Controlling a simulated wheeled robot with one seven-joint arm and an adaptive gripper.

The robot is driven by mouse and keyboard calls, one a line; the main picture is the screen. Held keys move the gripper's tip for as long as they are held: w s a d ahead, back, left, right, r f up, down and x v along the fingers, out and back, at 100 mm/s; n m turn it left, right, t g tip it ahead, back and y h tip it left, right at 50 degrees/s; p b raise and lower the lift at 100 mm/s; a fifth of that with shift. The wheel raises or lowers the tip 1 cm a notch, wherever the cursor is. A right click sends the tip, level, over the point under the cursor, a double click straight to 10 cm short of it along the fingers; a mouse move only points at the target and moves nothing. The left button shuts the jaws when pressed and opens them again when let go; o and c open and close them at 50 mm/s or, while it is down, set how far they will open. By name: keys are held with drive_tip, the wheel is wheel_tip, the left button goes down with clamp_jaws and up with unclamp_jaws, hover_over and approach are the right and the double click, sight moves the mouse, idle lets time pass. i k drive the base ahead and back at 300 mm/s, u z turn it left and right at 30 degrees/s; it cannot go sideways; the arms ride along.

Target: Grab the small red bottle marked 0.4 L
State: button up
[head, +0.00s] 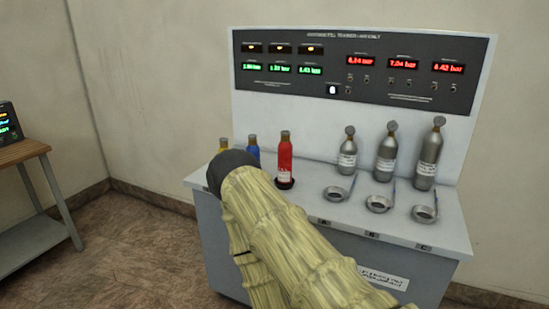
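A red bottle (285,156) with a tan cap and a pale label stands upright in a dark round holder on the bench, right of the end of my arm. The print on its label is too small to read. A blue bottle (254,154) and a yellow one (223,145) stand to its left, their lower parts hidden behind my arm. My arm, in a ribbed yellowish cover, reaches up from the bottom right and ends in a dark rounded part in front of the bench. No fingers of my gripper show.
The grey bench (310,205) carries several grey cylinders and round metal dishes (335,194) at the right. Behind stands a panel (300,85) with lit readouts. A wooden-topped table (22,152) with a device stands at the far left. Floor between is clear.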

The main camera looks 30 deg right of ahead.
sight(285, 146)
drive_tip(key=z, duration=0.55)
drive_tip(key=i, duration=1.05)
drive_tip(key=z, duration=0.75)
